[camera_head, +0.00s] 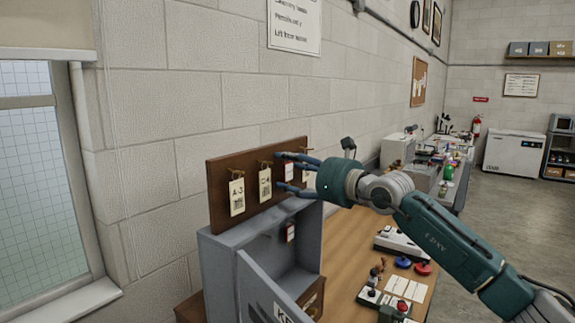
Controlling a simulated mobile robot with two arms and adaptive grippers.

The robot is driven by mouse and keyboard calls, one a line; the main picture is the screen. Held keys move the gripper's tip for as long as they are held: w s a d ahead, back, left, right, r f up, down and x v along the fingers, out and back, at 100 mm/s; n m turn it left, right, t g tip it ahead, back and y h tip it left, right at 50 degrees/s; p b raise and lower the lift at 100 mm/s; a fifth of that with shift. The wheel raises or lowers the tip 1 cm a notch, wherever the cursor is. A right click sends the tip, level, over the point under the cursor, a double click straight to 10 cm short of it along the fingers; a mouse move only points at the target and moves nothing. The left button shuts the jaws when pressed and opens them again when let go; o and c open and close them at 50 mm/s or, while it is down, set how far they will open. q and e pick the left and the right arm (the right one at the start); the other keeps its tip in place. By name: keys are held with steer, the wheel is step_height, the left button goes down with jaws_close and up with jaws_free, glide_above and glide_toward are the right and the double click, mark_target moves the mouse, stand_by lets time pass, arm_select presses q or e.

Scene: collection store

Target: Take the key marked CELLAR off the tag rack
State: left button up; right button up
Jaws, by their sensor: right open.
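The tag rack (220,188) is a brown wooden board on the wall, with hooks and hanging tags. From the left hang a cream tag marked A-3 (237,197), a cream tag that seems to read C-4 (265,188), and a small red-and-white tag (289,171). Another tag is partly hidden behind my gripper. I cannot read CELLAR on any tag. My right gripper (281,171) is open at the rack's right part, one finger above the other, with the red-and-white tag in view between them. I cannot tell whether they touch it. My left gripper is not in view.
Below the rack stands a grey cabinet (222,262) with its door (262,290) open towards me; a red tag (290,232) hangs inside. The wooden table (345,262) to the right carries devices, cards and knobs. A window (35,170) is at left. The floor is clear at right.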

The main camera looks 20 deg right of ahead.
steer(key=shift+w+a, duration=0.1)
steer(key=shift+w, duration=0.05)
steer(key=c, duration=1)
steer(key=shift+r+b, duration=0.25)
steer(key=shift+b, duration=0.5)
steer(key=b+v, duration=0.2)
steer(key=v, duration=0.4)
steer(key=b+v, duration=0.3)
steer(key=v, duration=0.3)
steer(key=f+b+v, duration=0.1)
steer(key=b+v, duration=0.2)
steer(key=v, duration=0.3)
steer(key=shift+r, duration=0.1)
